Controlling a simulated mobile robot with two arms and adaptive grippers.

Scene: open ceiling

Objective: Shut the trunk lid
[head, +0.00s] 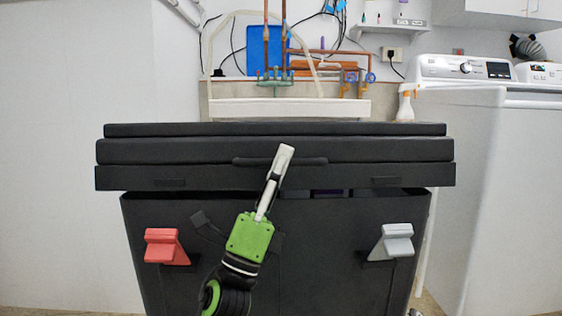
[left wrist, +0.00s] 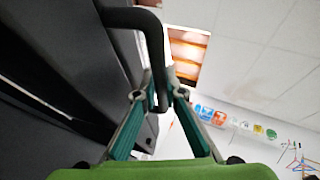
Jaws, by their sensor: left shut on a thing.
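The black trunk (head: 325,270) stands straight ahead in the head view. Its ridged black lid (head: 390,152) lies over the top, its front face hanging past the body. A narrow gap shows under the lid's front edge, with dark and bluish contents (head: 328,191) just visible in it. A dark bar handle (head: 313,161) runs across the lid's front; it also shows in the left wrist view (left wrist: 148,20). My left gripper (head: 282,158) reaches up from below and its fingers (left wrist: 166,92) are shut on the handle. My right gripper is out of view.
A red latch (head: 165,246) and a grey latch (head: 393,243) sit on the trunk's front. White washing machines (head: 455,170) stand at the right. Pipes, a blue panel (head: 266,50) and a white ledge (head: 290,108) are behind. A white wall (head: 70,150) is at the left.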

